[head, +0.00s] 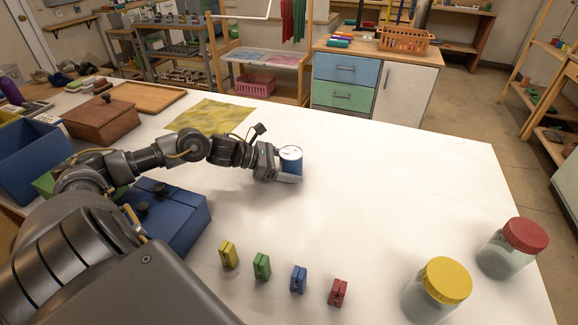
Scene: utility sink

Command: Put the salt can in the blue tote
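The salt can (291,155), a small blue can with a pale round top, is upright near the middle of the white table. My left gripper (284,167) reaches it from the left, with its fingers around the can's sides. It looks shut on the can. Whether the can's base touches the table is hard to tell. The blue tote (28,152) stands at the far left edge, open at the top and partly cut off by the frame. My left arm passes in front of the area beside it. My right gripper is not in view.
A blue box (180,222) with dark knobs sits under my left arm. A brown wooden box (101,120), a tray (146,97) and a yellow cloth (210,115) lie behind. Several coloured clips (262,266) and two lidded jars (445,282) are in front.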

